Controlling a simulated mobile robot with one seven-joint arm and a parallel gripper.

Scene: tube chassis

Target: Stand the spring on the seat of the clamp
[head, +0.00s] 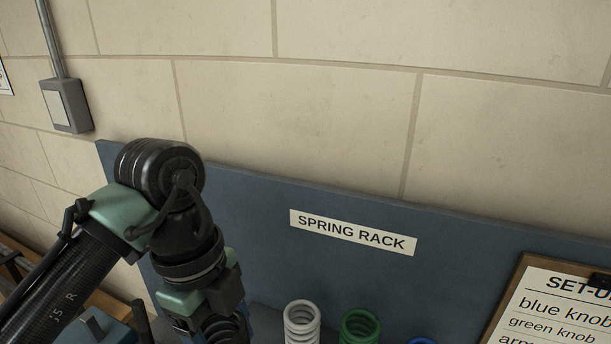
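My gripper (222,322) points down at the bottom edge of the head view, left of the springs. Its fingertips are cut off by the frame. Dark ring-like coils show at its lower end; I cannot tell whether they are a spring or part of the gripper. A white spring (302,318) and a green spring (360,326) stand upright below the "SPRING RACK" label. The top of a blue spring (422,341) just shows to their right. I cannot make out the clamp or its seat for sure.
A blue-grey back panel (350,275) carries the rack label (353,232). A clipboard (555,310) with a set-up sheet is at the right. A blue metal part (103,328) shows at the lower left, partly behind my arm. A brick wall with a conduit box (66,106) is behind.

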